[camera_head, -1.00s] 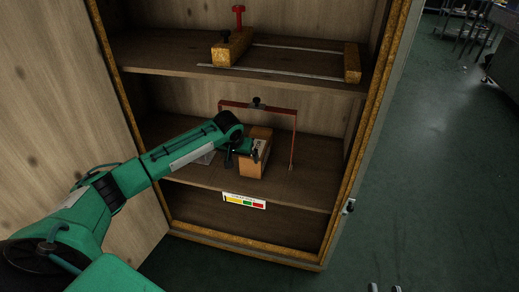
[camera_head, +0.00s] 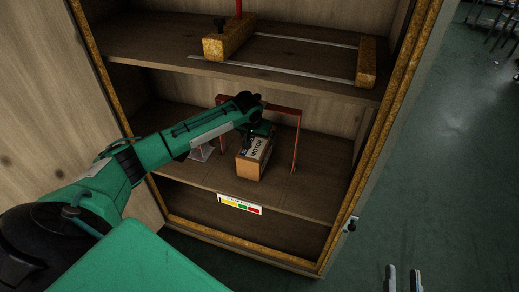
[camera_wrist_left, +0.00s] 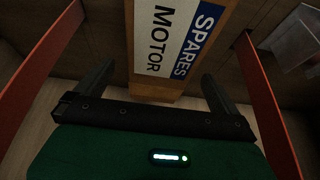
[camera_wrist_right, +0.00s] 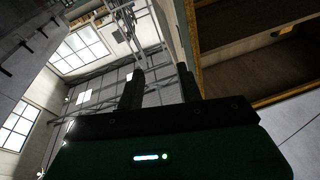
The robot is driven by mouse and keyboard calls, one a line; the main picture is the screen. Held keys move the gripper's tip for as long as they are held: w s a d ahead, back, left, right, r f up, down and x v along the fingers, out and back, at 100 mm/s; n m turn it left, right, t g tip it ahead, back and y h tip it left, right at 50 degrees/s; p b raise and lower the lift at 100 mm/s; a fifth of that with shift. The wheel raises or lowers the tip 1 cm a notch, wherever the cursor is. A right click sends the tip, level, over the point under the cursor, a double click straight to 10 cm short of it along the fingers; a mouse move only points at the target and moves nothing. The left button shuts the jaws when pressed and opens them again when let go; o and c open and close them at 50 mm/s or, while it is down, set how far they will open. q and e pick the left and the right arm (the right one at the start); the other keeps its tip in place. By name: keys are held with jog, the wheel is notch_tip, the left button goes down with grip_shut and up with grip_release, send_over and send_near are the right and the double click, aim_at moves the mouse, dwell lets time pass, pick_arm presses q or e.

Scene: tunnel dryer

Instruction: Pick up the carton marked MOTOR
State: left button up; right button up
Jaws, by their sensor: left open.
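The brown carton (camera_head: 248,170) stands upright on the middle shelf of a wooden cabinet. Its top has a white and blue label reading SPARES MOTOR, also seen in the left wrist view (camera_wrist_left: 175,42). My left gripper (camera_head: 254,140) is over the back part of the carton's top in the head view. In the left wrist view the open left fingers (camera_wrist_left: 158,75) are apart with the carton's end between them, and a gap shows at each side. Contact cannot be seen. My right gripper (camera_head: 403,280) is open and empty, outside the cabinet at the lower right.
A thin red frame (camera_head: 298,140) stands on the shelf around my left gripper, with posts on both sides. A clear object (camera_head: 201,153) lies left of the carton. The upper shelf (camera_head: 290,75) holds a wooden clamp-like fixture.

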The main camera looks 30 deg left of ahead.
aim_at(257, 141)
pick_arm(q)
jog(key=shift+w+a+f, duration=0.1)
jog(key=shift+w+f, duration=0.15)
jog(key=shift+f, duration=0.45)
jog(key=b+x, duration=0.2)
jog(key=x, duration=0.2)
jog(key=shift+a+f, duration=0.1)
jog(key=shift+f, duration=0.4)
jog(key=c, duration=1.7)
jog(key=shift+w+r, duration=0.1)
jog(key=shift+r, duration=0.1)
jog(key=shift+c, duration=1.4)
jog(key=shift+f, duration=0.1)
pick_arm(e)
jog(key=s+d+r+t, duration=0.1)
jog(key=d+r+t, duration=0.2)
jog(key=r+t, duration=0.4)
notch_tip(257, 141, up, 4)
jog(key=shift+s+d+t+y, duration=0.3)
jog(key=shift+d+t, duration=0.05)
jog(key=shift+t, duration=0.05)
jog(key=shift+w, duration=0.1)
